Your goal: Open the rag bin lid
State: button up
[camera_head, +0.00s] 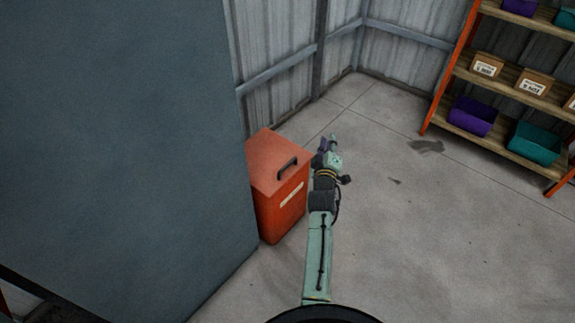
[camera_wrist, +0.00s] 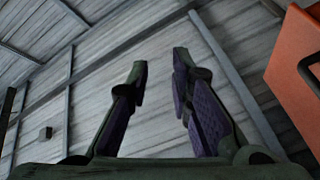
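The rag bin (camera_head: 281,207) is an orange-red box on the floor, left of my arm in the head view. Its lid (camera_head: 277,157) looks closed and carries a dark handle (camera_head: 288,168) near its front edge. Part of the bin (camera_wrist: 299,75) shows at the right edge of the wrist view, with a dark piece of the handle (camera_wrist: 311,72). My gripper (camera_head: 328,142) is just right of the bin, apart from the handle. In the wrist view my gripper (camera_wrist: 163,68) has its two purple-padded fingers apart with nothing between them.
A large grey-blue panel (camera_head: 115,140) stands close on the bin's left and hides part of it. Corrugated metal walls (camera_head: 285,40) meet behind. A shelf rack (camera_head: 500,140) with boxes and bins stands at the right. The floor (camera_head: 430,230) between is clear.

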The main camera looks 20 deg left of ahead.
aim_at(288, 164)
jog(key=s+a+f+n+y, duration=0.2)
jog(key=s+a+f+n, duration=0.1)
jog(key=f, duration=0.3)
jog(key=s+a+f+n+g+y, duration=0.1)
jog(key=s+a+f+n, duration=0.25)
jog(key=f, duration=0.25)
jog(key=s+a+f+n+y, duration=0.2)
jog(key=a+f+n, duration=0.15)
jog(key=f, duration=0.25)
jog(key=shift+m, duration=0.5)
jog(key=b+x, duration=0.9)
jog(key=b, duration=0.2)
jog(key=shift+f, duration=0.1)
jog(key=shift+w+a+b, duration=0.2)
jog(key=shift+w+b, duration=0.3)
jog(key=shift+b, duration=0.3)
jog(key=shift+w+a+r, duration=0.1)
jog(key=shift+w+r, duration=0.1)
jog(key=shift+r, duration=0.1)
grip_shut()
